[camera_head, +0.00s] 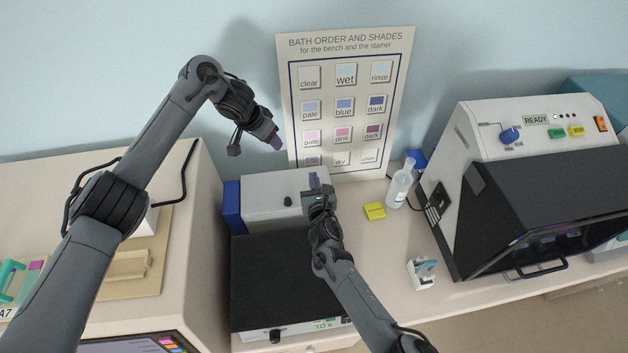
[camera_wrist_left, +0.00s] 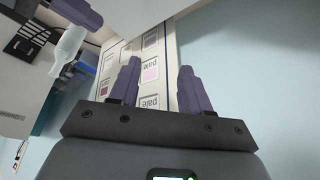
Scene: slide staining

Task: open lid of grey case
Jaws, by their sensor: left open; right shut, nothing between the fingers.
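A light grey case (camera_head: 262,190) with a small dark knob (camera_head: 287,201) on its near face stands behind a flat black surface (camera_head: 280,275). I cannot tell whether its lid is open or shut. My left gripper (camera_head: 274,141) is in the air in front of the wall chart, above and behind the case, apart from it. In the left wrist view its purple fingers (camera_wrist_left: 160,88) are spread with nothing between them. My right gripper (camera_head: 315,181) is shut and empty over the case's right end, right of the knob. Contact there cannot be told.
A wall chart (camera_head: 398,95) stands behind. A clear bottle (camera_head: 400,187) and a yellow block (camera_head: 375,211) stand right of the case. A white-and-black machine (camera_head: 470,190) fills the right. Blue items (camera_head: 232,205) flank the case's left side. Bench beyond the yellow block is partly clear.

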